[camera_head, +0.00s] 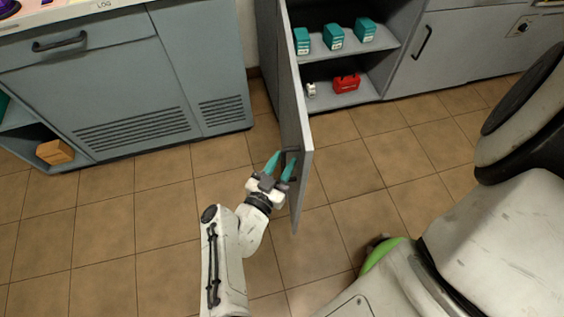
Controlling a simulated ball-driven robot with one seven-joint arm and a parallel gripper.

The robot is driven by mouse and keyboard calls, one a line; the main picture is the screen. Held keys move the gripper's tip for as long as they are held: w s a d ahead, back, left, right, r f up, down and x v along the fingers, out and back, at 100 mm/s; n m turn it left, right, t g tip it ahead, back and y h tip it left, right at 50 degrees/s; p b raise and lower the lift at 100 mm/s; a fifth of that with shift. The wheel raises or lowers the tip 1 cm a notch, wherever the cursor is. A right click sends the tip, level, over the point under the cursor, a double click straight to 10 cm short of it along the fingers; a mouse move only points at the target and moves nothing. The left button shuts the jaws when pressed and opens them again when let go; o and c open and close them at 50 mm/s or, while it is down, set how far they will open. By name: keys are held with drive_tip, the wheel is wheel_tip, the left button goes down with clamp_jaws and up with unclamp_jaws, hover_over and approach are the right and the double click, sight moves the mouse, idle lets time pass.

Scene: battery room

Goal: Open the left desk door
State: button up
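The desk door (294,110), a grey panel hinged on its left side, stands swung out from the cabinet into the room and appears nearly edge-on. Its outer face is towards the left. My gripper (285,157) is at the outer face near the door's free end, by a dark handle (291,154). Its two teal fingers are apart with a gap between them. The fingertips overlap the handle area in the picture, and I cannot tell whether they touch it.
The open cabinet (384,80) shows several teal boxes (334,37) on a shelf and a red case (346,83) below. A closed grey door (437,50) is to its right. Grey cabinets (120,85) stand left. Tiled floor (150,230) is clear left of the door.

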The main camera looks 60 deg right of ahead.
drive_tip(key=a+b, duration=0.1)
drive_tip(key=a, duration=0.9)
drive_tip(key=shift+w+a, duration=0.25)
drive_tip(key=shift+a, duration=0.15)
